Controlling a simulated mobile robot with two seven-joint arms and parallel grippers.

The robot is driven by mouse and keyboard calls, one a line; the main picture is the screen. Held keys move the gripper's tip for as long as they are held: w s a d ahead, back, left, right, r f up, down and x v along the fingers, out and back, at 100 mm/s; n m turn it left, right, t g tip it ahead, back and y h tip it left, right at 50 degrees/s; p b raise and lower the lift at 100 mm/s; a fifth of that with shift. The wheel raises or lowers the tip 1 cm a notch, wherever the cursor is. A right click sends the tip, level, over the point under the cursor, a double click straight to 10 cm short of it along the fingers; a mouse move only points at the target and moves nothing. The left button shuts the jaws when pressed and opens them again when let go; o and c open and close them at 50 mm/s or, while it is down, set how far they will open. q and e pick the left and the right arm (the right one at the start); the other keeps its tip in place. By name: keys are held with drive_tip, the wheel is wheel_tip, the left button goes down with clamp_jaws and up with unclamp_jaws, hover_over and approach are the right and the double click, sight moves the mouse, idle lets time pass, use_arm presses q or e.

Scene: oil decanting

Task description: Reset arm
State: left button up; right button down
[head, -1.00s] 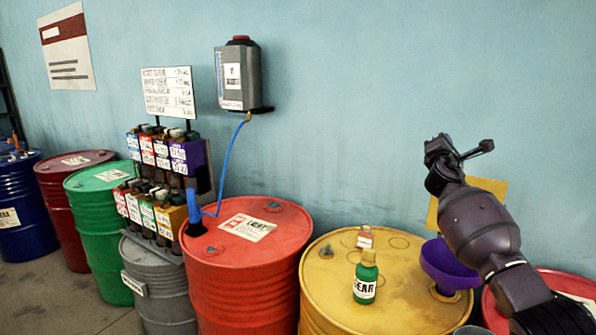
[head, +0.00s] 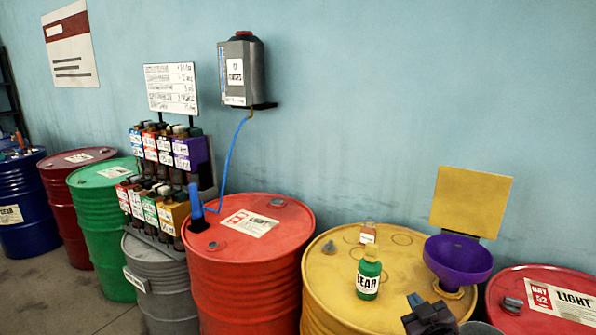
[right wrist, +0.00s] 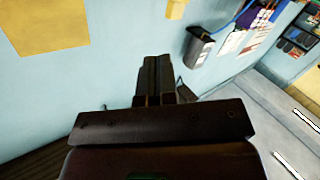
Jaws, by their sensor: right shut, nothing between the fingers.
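My right gripper (head: 416,301) shows only in part at the bottom edge of the head view, in front of the yellow drum (head: 330,300). In the right wrist view its two fingers (right wrist: 157,75) lie together, shut and empty. A green bottle (head: 368,278) with a label stands upright on the yellow drum, apart from the gripper. A purple funnel (head: 458,262) sits at the right of that drum. My left gripper is not in view.
A red drum (head: 245,270) with a blue hose (head: 228,165) stands left of the yellow one. Another red drum (head: 530,310) is at the right. A rack of small bottles (head: 165,165) and a grey wall canister (head: 240,72) are behind. The upper right wall is bare.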

drive_tip(key=s+d+f+m+g, duration=0.1)
drive_tip(key=s+f+m+g, duration=0.1)
drive_tip(key=s+f, duration=0.8)
drive_tip(key=s+f+m+g+h+b, duration=0.1)
drive_tip(key=s+f+m+g, duration=0.1)
drive_tip(key=s+f, duration=0.8)
drive_tip(key=s+g, duration=0.1)
drive_tip(key=s, duration=0.7)
drive_tip(key=shift+d, duration=0.35)
drive_tip(key=shift+s+d, duration=0.15)
